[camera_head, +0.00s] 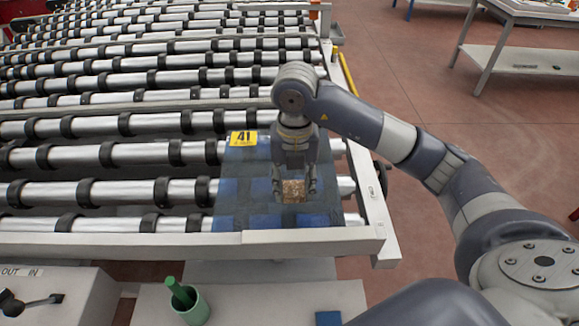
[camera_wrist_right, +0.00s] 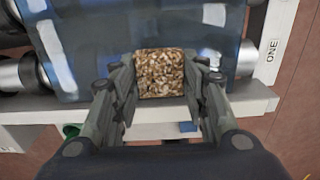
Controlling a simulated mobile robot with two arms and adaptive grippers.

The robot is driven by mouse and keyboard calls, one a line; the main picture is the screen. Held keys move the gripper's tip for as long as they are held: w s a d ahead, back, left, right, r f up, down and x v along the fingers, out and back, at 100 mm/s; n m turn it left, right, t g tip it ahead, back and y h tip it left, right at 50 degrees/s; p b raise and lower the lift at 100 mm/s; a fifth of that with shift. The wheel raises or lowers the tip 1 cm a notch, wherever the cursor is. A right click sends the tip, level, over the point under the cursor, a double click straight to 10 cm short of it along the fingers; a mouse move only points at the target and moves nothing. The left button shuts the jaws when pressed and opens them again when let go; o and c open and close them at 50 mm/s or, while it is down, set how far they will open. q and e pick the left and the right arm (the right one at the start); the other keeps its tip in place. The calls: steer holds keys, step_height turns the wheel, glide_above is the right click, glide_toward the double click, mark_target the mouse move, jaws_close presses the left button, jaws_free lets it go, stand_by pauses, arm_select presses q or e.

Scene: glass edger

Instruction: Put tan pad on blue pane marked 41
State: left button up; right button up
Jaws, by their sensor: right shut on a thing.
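The blue pane (camera_head: 230,190) lies on the rollers at the front right of the conveyor, with a yellow label marked 41 (camera_head: 243,138) at its far left corner. My right gripper (camera_head: 294,192) is over the pane, shut on the tan pad (camera_head: 293,190). In the right wrist view the speckled tan pad (camera_wrist_right: 160,74) sits between the two fingers of the right gripper (camera_wrist_right: 162,85), in front of the blue pane (camera_wrist_right: 75,50). I cannot tell whether the pad touches the pane. My left gripper is not in view.
The conveyor's white front rail (camera_head: 130,240) and right side rail (camera_head: 368,190) border the pane. A green cup (camera_head: 190,308) stands on the light ledge in front, with a small blue piece (camera_head: 328,318) to its right. A table (camera_head: 530,60) stands at the far right.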

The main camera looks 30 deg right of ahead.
steer(key=w+d, duration=0.1)
steer(key=w, duration=0.1)
steer(key=w+d+p, duration=0.1)
steer(key=w, duration=0.2)
steer(key=w+d+p, duration=0.1)
steer(key=w, duration=0.1)
steer(key=shift+w+f, duration=0.15)
steer(key=shift+f, duration=0.25)
step_height(320, 180, down, 3)
steer(key=shift+f+p, duration=0.15)
steer(key=shift+p, duration=0.85)
steer(key=shift+f+b, duration=0.3)
steer(key=o, duration=0.7)
steer(key=shift+r, duration=0.15)
steer(key=shift+r+b, duration=1.15)
steer(key=shift+r, duration=4.9)
